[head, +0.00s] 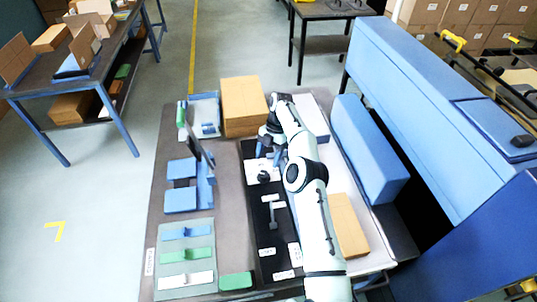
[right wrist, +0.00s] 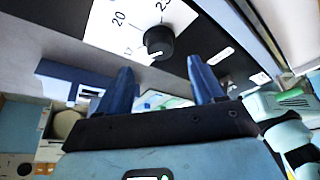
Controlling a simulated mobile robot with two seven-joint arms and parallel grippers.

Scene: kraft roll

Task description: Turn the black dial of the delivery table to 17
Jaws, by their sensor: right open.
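The black dial (head: 264,176) stands on a white scale plate on the black panel of the delivery table. In the right wrist view the dial (right wrist: 158,42) is a round black knob. The scale plate (right wrist: 105,25) shows 20 and a partly cut-off number beginning with 2; another mark near the dial is too small to read surely. A pale mark shows on the dial's lower side, but its reading is unclear. My right gripper (head: 270,156) has its blue fingers apart, just behind the dial in the head view. In the right wrist view, the dial lies beyond the open fingertips (right wrist: 160,66), apart from them.
The black panel (head: 262,222) also carries a grey lever (head: 272,214) and white labels. A cardboard box (head: 244,105) stands behind, blue holders (head: 181,199) lie left, and a long blue block (head: 368,150) lies right.

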